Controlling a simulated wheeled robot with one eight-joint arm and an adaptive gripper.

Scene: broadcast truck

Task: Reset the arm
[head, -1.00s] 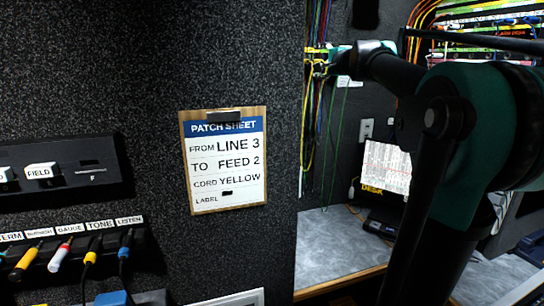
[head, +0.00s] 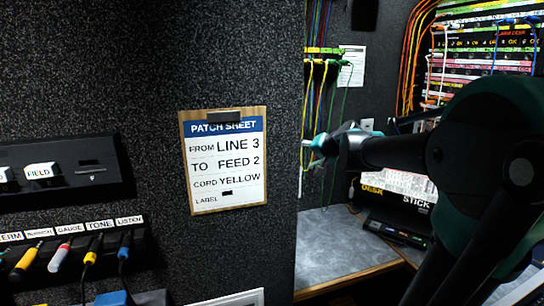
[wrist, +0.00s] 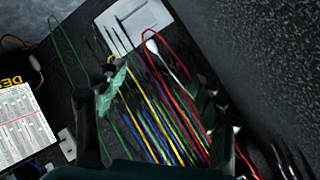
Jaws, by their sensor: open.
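My arm reaches in from the right in the head view, its dark and green links in front of the patch bay. My gripper (head: 320,148) is at its far end, near the corner of the speckled panel and in front of the hanging cords. In the wrist view my gripper (wrist: 155,110) is open, with one finger on each side and colored cords (wrist: 165,130) showing between and beyond them. I see nothing held. I cannot tell whether a finger touches a cord.
The patch sheet (head: 225,165) hangs on the speckled panel (head: 80,80) at left. Cords hang from a rack (head: 322,52). A patch bay (head: 480,60) fills the back right. The grey desk (head: 340,240) is mostly clear, with a dark device (head: 395,230) at its right.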

